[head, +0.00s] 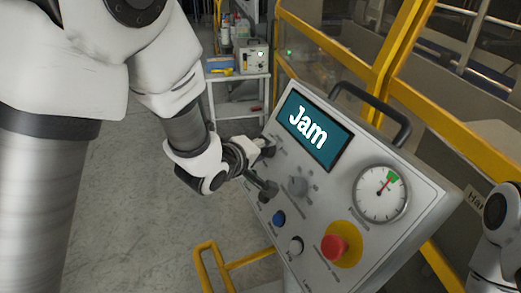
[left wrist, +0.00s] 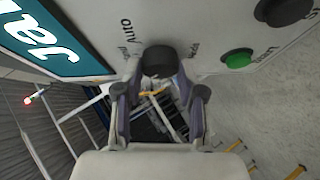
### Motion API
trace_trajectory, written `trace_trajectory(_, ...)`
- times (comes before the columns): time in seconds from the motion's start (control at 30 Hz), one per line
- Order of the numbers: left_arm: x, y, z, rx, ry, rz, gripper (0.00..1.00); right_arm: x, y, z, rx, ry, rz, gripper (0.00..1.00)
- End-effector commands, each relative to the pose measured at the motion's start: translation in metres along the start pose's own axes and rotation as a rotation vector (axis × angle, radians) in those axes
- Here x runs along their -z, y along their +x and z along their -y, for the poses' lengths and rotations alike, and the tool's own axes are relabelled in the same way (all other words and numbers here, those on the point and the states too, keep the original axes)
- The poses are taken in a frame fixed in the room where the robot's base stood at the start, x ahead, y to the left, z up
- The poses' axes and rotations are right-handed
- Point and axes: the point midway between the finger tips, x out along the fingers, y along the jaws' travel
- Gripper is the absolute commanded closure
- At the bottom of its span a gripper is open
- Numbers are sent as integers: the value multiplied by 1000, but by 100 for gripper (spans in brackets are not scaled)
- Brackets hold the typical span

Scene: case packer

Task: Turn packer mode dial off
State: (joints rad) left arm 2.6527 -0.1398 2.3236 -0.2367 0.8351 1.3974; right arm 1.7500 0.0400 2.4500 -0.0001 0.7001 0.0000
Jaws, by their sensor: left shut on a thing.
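The packer's tilted grey control panel (head: 335,205) stands in front of me, with a lit screen reading "Jam" (head: 312,132). My left gripper (head: 259,152) is at the panel's left edge, beside the screen. In the left wrist view the black mode dial (left wrist: 158,60) sits between the fingertips of my left gripper (left wrist: 160,80), which is shut on it. "Auto" is printed beside the dial; the other labels are partly covered. I cannot tell which way the dial points. In the head view the gripper largely hides the dial. My right gripper is out of view.
A green button (left wrist: 238,60) is near the dial. Yellow guard rails (head: 330,45) stand behind. Floor at left is clear.

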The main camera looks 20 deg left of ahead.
Motion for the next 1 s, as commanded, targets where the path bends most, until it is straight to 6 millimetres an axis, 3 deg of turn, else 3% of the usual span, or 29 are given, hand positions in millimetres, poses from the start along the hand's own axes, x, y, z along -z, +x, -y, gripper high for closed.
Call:
trace_trajectory(0.2,-1,0,3,6,2,4,95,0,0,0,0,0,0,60)
trace_trajectory(0.23,-1,0,3,6,2,4,57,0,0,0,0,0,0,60)
trace_trajectory(0.3,-1,0,2,5,2,3,35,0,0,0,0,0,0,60)
trace_trajectory(0.67,1,-2,-3,0,2,1,35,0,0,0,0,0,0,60)
trace_trajectory(1.0,26,-30,-64,-4,3,-1,35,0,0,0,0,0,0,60)
